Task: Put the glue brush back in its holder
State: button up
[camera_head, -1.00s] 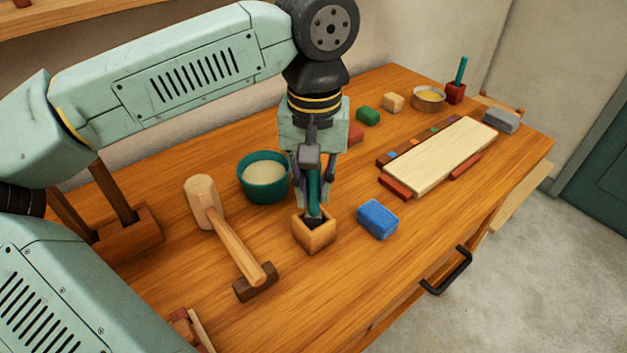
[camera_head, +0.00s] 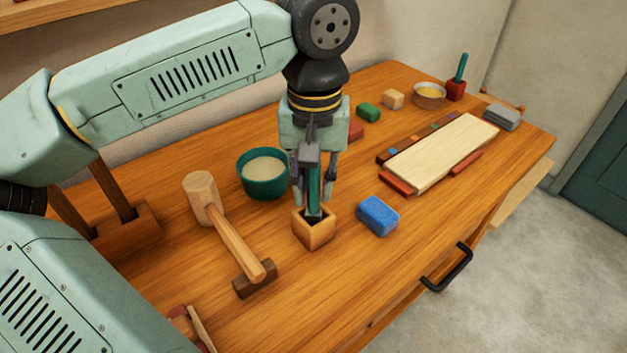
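The glue brush (camera_head: 314,190) has a teal handle and stands about upright, its lower end inside the opening of a small square wooden holder (camera_head: 315,236). The bristles are hidden in the holder. My gripper (camera_head: 315,190) points straight down over the holder, its fingers on either side of the handle. A gap shows between the right finger and the handle, so the fingers look open around it. The near part of the gripper covers the handle's top.
A teal bowl (camera_head: 264,188) and a mallet (camera_head: 227,228) lie close on the left. A blue sponge-like block (camera_head: 378,216) is close on the right. A pale board (camera_head: 443,154) and a red holder with a teal stick (camera_head: 456,89) are farther right.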

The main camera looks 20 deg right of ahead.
jog(key=o, duration=0.3)
jog(key=shift+o, duration=0.2)
notch_tip(320, 180, up, 12)
jog(key=shift+r, duration=0.1)
dwell(0.4)
